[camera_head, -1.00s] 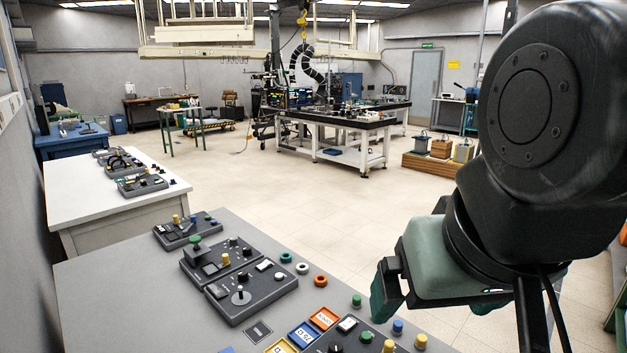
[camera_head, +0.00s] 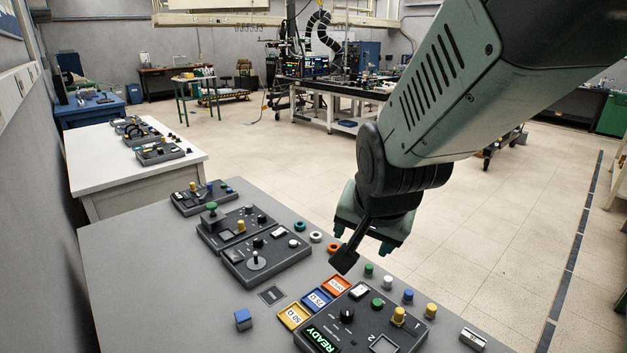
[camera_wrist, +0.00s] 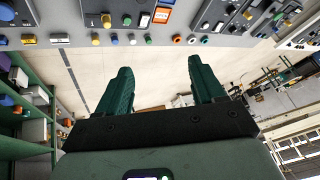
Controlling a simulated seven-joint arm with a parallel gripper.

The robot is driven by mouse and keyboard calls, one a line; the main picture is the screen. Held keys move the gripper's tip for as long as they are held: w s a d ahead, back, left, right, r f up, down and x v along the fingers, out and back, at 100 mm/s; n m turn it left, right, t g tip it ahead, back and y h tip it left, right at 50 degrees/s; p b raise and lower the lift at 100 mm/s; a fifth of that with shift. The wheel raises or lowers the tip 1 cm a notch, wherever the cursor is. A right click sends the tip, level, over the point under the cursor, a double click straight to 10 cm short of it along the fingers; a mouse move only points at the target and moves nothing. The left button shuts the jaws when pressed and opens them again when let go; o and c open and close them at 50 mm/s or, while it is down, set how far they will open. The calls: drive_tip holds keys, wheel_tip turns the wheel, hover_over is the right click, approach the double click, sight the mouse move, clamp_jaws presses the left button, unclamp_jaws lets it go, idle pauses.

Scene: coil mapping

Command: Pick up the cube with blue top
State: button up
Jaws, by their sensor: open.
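The cube with blue top (camera_head: 243,319) sits on the grey table (camera_head: 150,265), left of the coloured trays, with grey sides below its blue top. My gripper (camera_head: 363,240) is over the far right edge of the table in the head view, above and to the right of the cube and well apart from it. In the wrist view my gripper (camera_wrist: 160,66) shows two green fingers spread apart with nothing between them. I cannot make out the cube in the wrist view.
Orange (camera_head: 336,286), blue (camera_head: 317,300) and yellow (camera_head: 294,316) trays lie right of the cube. A control panel (camera_head: 370,312) stands beside them, with another panel (camera_head: 266,262) behind. Several coloured knobs and rings line the table's right edge. Bare table lies left of the cube.

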drive_tip(key=w+a+f+m+y, duration=0.1)
drive_tip(key=w+a+f+m, duration=0.1)
drive_tip(key=w+a+f, duration=0.35)
drive_tip(key=m+t+y, duration=0.4)
drive_tip(key=m+y, duration=0.3)
drive_tip(key=m, duration=1.3)
approach(242, 315)
drive_tip(key=shift+w+a+r, duration=0.25)
drive_tip(key=shift+a+r, duration=0.1)
drive_tip(key=shift+a, duration=0.15)
drive_tip(key=m, duration=0.1)
drive_tip(key=f+m+h, duration=0.1)
drive_tip(key=m, duration=0.1)
drive_tip(key=shift+s+a+f+t, duration=0.1)
drive_tip(key=shift+s+a+t, duration=0.1)
drive_tip(key=shift+s+t, duration=0.15)
drive_tip(key=x, duration=0.5)
drive_tip(key=shift+w+f, duration=0.1)
drive_tip(key=shift+w, duration=0.05)
drive_tip(key=shift+d+x, duration=0.1)
drive_tip(key=shift+x, duration=1.25)
drive_tip(key=shift+d+x, duration=0.15)
drive_tip(key=shift+x, duration=1.25)
drive_tip(key=shift+f, duration=0.2)
drive_tip(key=shift+c, duration=0.5)
